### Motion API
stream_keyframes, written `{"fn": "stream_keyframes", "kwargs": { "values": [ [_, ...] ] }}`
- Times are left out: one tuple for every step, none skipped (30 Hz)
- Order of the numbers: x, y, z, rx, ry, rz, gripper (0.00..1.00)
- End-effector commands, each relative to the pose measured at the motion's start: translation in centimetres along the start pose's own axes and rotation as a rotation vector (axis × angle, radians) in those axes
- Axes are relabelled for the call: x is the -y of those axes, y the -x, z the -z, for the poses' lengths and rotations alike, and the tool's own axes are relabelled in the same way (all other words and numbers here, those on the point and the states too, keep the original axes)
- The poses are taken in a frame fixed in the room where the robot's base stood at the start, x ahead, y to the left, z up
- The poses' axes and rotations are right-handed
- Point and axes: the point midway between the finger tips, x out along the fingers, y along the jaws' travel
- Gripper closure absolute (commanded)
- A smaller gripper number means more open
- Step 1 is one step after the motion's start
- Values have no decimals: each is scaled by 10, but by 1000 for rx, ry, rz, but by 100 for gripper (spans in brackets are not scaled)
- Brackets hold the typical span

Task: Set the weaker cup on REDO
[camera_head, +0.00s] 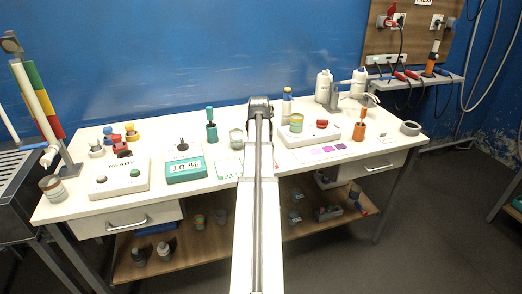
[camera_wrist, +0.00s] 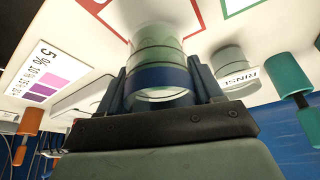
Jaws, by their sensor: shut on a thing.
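My gripper (camera_wrist: 160,84) is shut on a clear cup (camera_wrist: 156,52) with a blue band and a pale greenish tint, between its two dark fingers. In the wrist view the cup overlaps a red-outlined card (camera_wrist: 92,6) on the white table; I cannot tell whether it touches it. No word on that card is legible. A green-outlined card (camera_wrist: 232,8) lies beside it and also shows in the head view (camera_head: 228,168). In the head view my arm hides the held cup and fingertips. Another cup (camera_head: 296,123) stands on a white base at right.
A cup labelled RINSE (camera_wrist: 236,72) stands near the held cup. A teal-handled tool (camera_head: 211,128) and an orange-handled tool (camera_head: 360,128) stand upright. A colour chart (camera_head: 328,150) lies right. A teal meter (camera_head: 185,170) and another cup (camera_head: 52,188) are at left.

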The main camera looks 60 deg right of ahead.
Motion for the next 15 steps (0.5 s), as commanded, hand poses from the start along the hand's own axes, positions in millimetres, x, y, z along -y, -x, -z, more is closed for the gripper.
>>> {"fn": "stream_keyframes", "kwargs": {
  "values": [
    [0,-2,-1,-1,0,0,72],
    [0,-4,-2,-1,0,0,72],
    [0,-6,-3,0,0,0,72],
    [0,-9,-4,0,0,0,72],
    [0,-12,-6,1,0,0,72],
    [0,-17,-8,2,0,0,72],
    [0,-20,-9,2,0,0,72],
    [0,-24,-10,1,0,0,72],
    [0,-28,-12,1,0,0,72],
    [0,-30,-13,1,0,0,72],
    [0,-32,-14,1,0,0,72],
    [0,-34,-15,1,0,0,72],
    [0,-35,-15,0,0,0,72],
    [0,-35,-15,0,0,0,72],
    [0,-35,-14,0,0,0,72]
  ]
}}
